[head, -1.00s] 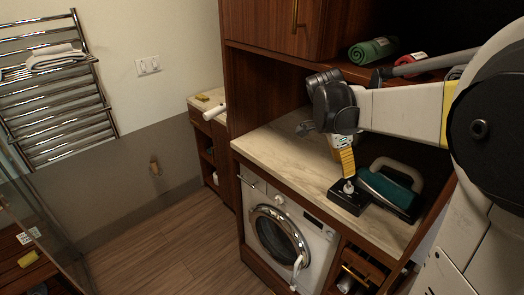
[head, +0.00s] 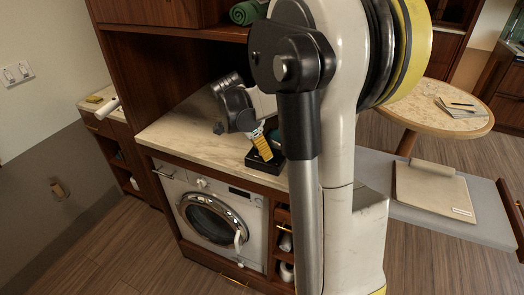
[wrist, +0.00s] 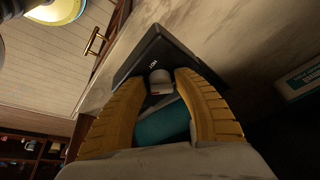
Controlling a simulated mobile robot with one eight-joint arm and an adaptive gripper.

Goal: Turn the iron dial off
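The iron dial (wrist: 160,77) is a small pale knob on a black base (wrist: 150,50) marked "HOT" in the wrist view. The base (head: 264,160) also shows on the counter in the head view, partly behind my arm. My gripper (wrist: 161,78) has two yellow ribbed fingers, one on each side of the dial. Their tips close in to about the dial's width and appear to touch it. In the head view my gripper (head: 262,147) reaches down over the base. A teal body (wrist: 162,125), likely the iron, shows between the fingers. The dial's exact setting is not readable.
The pale stone counter (head: 185,125) has free room left of the base. A washing machine (head: 212,215) stands below it. A shelf above holds a green rolled towel (head: 248,11). A round table (head: 430,105) and a grey bench (head: 390,200) stand at the right.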

